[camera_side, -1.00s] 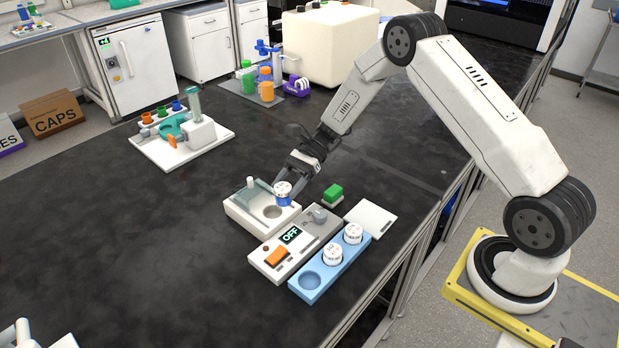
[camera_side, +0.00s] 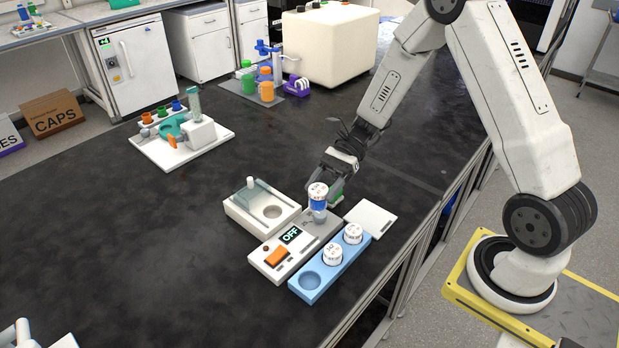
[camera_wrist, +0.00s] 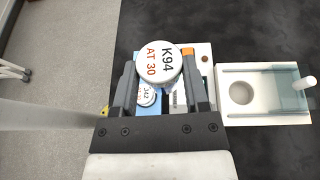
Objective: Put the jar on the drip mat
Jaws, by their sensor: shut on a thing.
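The jar (camera_side: 318,201) has a blue body and a white lid; in the wrist view the lid (camera_wrist: 160,61) reads "K94 AT 30". My gripper (camera_wrist: 159,78) is shut on it, a finger on each side, and holds it upright. In the side view my gripper (camera_side: 326,190) and the jar are over the grey end of the device with the OFF display (camera_side: 291,236); the gap below is hard to judge. A flat white square pad (camera_side: 371,218), which may be the drip mat, lies right of the jar.
A blue rack (camera_side: 310,281) holds two white-lidded jars (camera_side: 332,254) and has one empty hollow. A white station (camera_side: 250,215) with a round well and clear shield stands left of the device. A green block is partly behind my gripper.

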